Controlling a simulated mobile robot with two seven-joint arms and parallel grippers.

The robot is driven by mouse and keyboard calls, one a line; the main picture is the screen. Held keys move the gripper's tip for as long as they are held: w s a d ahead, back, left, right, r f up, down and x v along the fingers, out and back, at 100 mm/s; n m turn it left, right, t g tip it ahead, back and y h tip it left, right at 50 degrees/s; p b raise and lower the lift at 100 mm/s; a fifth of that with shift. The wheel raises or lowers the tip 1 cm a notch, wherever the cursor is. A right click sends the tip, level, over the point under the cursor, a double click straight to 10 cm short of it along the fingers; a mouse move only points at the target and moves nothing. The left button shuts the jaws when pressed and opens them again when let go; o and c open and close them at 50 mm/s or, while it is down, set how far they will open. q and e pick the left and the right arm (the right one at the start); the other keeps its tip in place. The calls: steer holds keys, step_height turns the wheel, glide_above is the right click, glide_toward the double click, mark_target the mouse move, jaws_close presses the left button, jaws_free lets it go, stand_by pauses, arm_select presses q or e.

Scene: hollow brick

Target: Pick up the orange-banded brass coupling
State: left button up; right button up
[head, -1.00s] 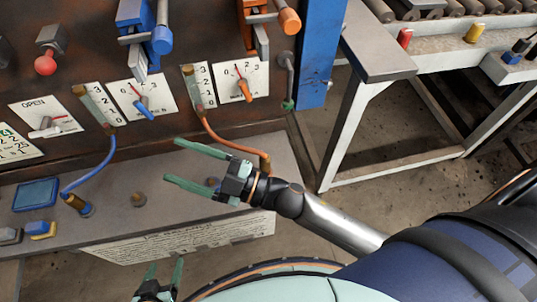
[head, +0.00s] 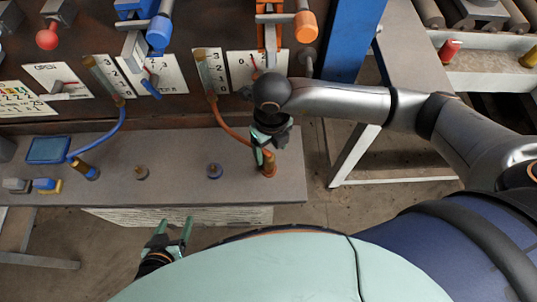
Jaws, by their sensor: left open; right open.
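The orange-banded brass coupling (head: 268,168) stands on the grey ledge (head: 240,188) near its right end, at the end of an orange hose (head: 232,131). My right gripper (head: 263,152) is over it, pointing down, with its green fingers close to the coupling's top. The gripper partly hides the coupling and hose end, so I cannot tell whether the fingers touch or straddle it. This gripper is open. My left gripper (head: 176,234) is open and empty in front of the ledge, low in the view.
A blue hose (head: 105,138) ends in another brass coupling (head: 86,171) on the ledge's left. Two short fittings (head: 141,173) (head: 214,171) stand between. The panel behind carries gauges and levers. A blue post (head: 352,40) and a metal table (head: 408,50) are at right.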

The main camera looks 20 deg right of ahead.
mark_target(270, 162)
steer(key=shift+s+f, duration=0.1)
steer(key=shift+f, duration=0.6)
steer(key=shift+s+f+b, duration=0.15)
steer(key=shift+b, duration=0.25)
steer(key=shift+f, duration=0.3)
steer(key=f+b, duration=0.3)
steer(key=f, duration=0.1)
steer(key=shift+w+a+f+b, duration=0.2)
steer(key=shift+b, duration=0.15)
steer(key=shift+r, duration=0.1)
jaws_close()
